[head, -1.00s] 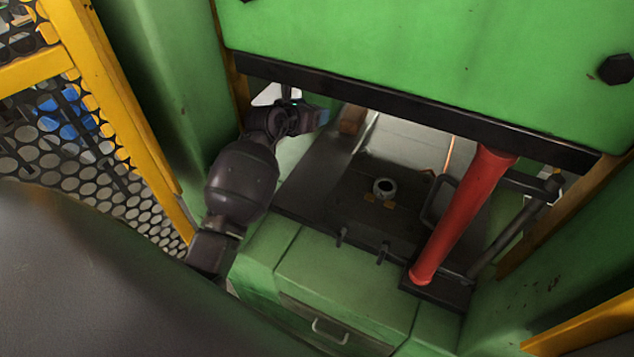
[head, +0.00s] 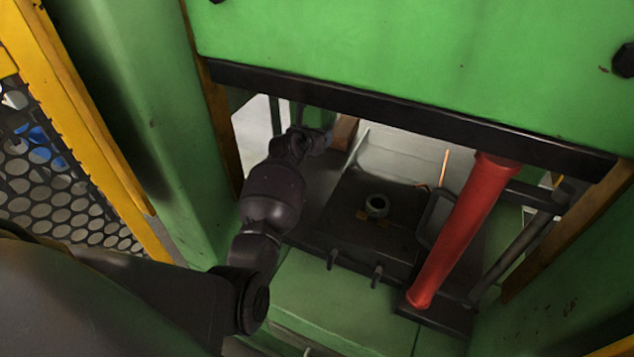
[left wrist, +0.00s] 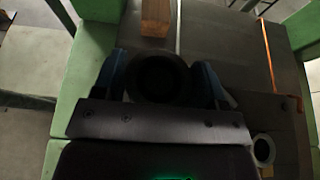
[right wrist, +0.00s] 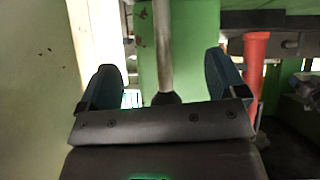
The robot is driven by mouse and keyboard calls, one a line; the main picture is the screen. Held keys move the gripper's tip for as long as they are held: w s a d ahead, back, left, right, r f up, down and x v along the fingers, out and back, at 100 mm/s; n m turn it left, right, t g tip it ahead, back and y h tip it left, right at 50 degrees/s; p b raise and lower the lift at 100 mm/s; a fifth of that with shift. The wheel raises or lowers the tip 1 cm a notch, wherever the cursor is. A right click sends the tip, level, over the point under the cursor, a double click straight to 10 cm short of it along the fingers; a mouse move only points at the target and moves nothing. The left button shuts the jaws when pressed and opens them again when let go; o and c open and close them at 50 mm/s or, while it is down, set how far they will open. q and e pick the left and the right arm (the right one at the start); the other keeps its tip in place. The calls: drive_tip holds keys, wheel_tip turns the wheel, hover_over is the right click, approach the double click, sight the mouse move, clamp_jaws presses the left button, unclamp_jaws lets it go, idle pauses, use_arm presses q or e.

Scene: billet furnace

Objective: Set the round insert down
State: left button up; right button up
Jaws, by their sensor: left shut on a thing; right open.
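The round insert (left wrist: 160,78) is a dark round piece in the left wrist view. It sits between the two blue fingertips of my left gripper (left wrist: 160,85), which is shut on it. In the head view my left arm reaches under the press's black beam, with the left gripper (head: 316,140) over the left part of the dark bed; the insert cannot be made out there. My right gripper (right wrist: 163,82) is open, its fingers wide apart and nothing held. It is out of the head view.
A red column (head: 463,230) stands farther right. A black beam (head: 400,120) hangs above. A wooden block (left wrist: 155,18) lies beyond the insert. A grey rod (right wrist: 163,45) is ahead of my right gripper.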

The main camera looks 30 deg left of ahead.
use_arm(q)
drive_tip(key=b, duration=0.5)
hover_over(316, 184)
wheel_tip(316, 184, down, 9)
drive_tip(key=shift+f, duration=0.65)
wheel_tip(316, 184, down, 5)
drive_tip(key=shift+f+b, duration=0.1)
drive_tip(key=shift+b, duration=0.8)
drive_tip(key=shift+f, duration=0.35)
drive_tip(key=shift+r, duration=0.2)
drive_tip(key=shift+f, duration=0.15)
drive_tip(key=o, duration=1)
drive_tip(key=shift+f, duration=0.15)
drive_tip(key=o, duration=0.4)
drive_tip(key=shift+c, duration=0.2)
use_arm(e)
wheel_tip(316, 184, down, 7)
drive_tip(key=g, duration=0.1)
drive_tip(key=shift+s, duration=0.2)
drive_tip(key=shift+r, duration=0.15)
